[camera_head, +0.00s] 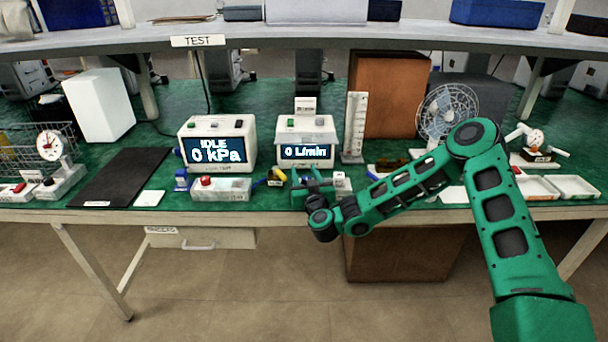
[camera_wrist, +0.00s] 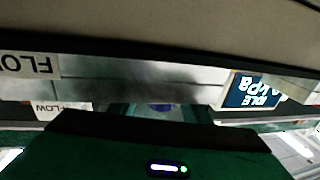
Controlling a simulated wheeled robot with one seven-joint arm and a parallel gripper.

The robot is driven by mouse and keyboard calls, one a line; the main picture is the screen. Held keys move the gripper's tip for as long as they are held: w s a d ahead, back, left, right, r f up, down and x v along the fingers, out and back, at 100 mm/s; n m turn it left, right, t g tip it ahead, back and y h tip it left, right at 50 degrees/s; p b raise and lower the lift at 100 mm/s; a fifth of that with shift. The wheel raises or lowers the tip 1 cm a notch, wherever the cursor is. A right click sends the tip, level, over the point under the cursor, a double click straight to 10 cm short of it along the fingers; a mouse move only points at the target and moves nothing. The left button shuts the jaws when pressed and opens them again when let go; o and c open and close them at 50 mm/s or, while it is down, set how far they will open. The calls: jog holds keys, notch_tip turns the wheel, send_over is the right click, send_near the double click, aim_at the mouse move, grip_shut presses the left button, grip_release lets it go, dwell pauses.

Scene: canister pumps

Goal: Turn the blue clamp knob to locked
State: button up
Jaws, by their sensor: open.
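My gripper (camera_head: 312,183) is open at the front edge of the green bench top, just below the flow meter box. A small blue part shows beside it (camera_head: 305,180), mostly hidden by the jaws. In the wrist view, a dark blue round part (camera_wrist: 160,107) shows in the gap beyond my gripper's body; it may be the clamp knob. I cannot tell whether the jaws touch it, or how the knob is turned. Another small blue fitting (camera_head: 181,181) stands further left on the bench, apart from my gripper.
The flow meter box (camera_head: 305,136) reads 0 L/min. The pressure box (camera_head: 216,172) reads IDLE, 0 kPa. A white block with a red knob (camera_head: 222,188) is left of my gripper. A clear tube gauge (camera_head: 354,128) stands behind right. A shelf (camera_head: 420,40) overhangs the bench. A dark mat (camera_head: 122,177) lies bare at left.

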jog(key=shift+w, duration=0.15)
jog(key=shift+c, duration=0.5)
jog(key=shift+a, duration=0.1)
jog(key=c, duration=0.9)
jog(key=shift+c, duration=0.2)
jog(key=shift+m+h, duration=0.3)
jog(key=shift+h, duration=0.1)
jog(key=h, duration=0.1)
jog(key=m+h, duration=0.1)
jog(key=shift+d+f+m+h, duration=0.1)
jog(key=shift+d+m+h, duration=0.2)
jog(key=shift+d, duration=0.05)
jog(key=shift+d+m+g+h, duration=0.1)
jog(key=shift+d+m+h, duration=0.1)
jog(key=shift+m+h, duration=0.6)
jog(key=shift+d+m+g+h, duration=0.1)
jog(key=shift+d+m+h, duration=0.25)
jog(key=shift+h, duration=0.8)
jog(key=shift+d+m+g+h, duration=0.1)
jog(key=shift+m+h, duration=0.65)
jog(key=shift+h, duration=0.2)
